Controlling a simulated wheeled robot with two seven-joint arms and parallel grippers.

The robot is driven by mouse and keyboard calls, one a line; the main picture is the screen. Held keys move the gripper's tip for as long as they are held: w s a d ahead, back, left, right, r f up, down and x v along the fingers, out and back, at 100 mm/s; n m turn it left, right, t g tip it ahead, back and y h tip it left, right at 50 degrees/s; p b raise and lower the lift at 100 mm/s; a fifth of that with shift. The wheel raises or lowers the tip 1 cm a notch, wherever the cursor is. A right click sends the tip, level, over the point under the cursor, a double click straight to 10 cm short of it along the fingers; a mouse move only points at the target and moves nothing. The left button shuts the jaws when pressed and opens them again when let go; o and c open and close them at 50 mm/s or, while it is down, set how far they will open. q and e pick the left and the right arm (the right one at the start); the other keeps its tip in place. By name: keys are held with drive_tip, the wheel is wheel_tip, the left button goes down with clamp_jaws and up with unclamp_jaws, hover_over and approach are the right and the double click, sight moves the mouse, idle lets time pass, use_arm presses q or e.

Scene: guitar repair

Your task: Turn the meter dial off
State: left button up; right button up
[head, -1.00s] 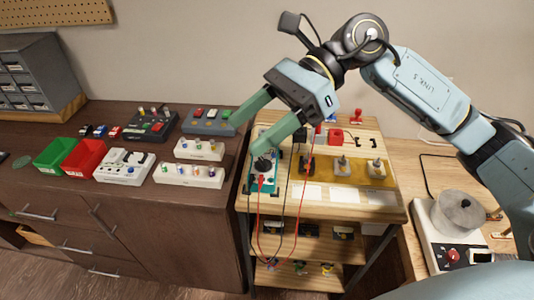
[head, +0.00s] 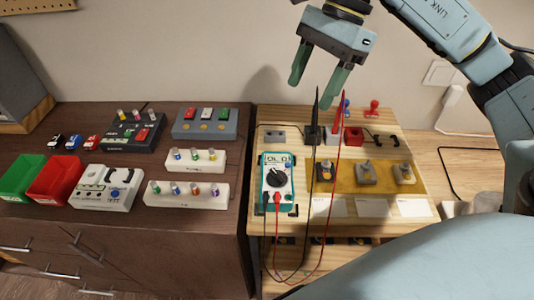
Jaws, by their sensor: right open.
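The meter (head: 277,184) is a teal-edged multimeter with a white face, lying on the wooden cart top. Its round black dial (head: 277,178) sits mid-face, and its display above is lit and appears to read "OL", with smaller characters unclear. A red and a black lead are plugged in at its lower end. My right gripper (head: 315,85) has green fingers, is open and empty, and hangs above and behind the meter, apart from it. My left gripper is not in view.
Red and black leads (head: 336,170) rise in front of the cart top. A yellow mat (head: 386,185) with several switches lies right of the meter. The dark cabinet (head: 130,220) at left holds a green bin (head: 22,180), a red bin (head: 60,181) and several boxes.

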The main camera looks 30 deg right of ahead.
wheel_tip(320, 180, down, 6)
drive_tip(key=b, duration=0.5)
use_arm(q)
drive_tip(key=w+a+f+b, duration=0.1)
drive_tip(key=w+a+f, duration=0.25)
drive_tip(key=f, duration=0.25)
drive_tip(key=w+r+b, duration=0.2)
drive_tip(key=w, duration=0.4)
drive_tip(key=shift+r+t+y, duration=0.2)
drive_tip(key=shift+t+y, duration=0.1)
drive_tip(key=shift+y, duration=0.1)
use_arm(e)
approach(278, 174)
drive_tip(key=x, duration=0.7)
drive_tip(key=shift+a+f, duration=0.15)
drive_tip(key=shift+f, duration=0.2)
drive_tip(key=shift+c, duration=0.2)
drive_tip(key=c, duration=0.9)
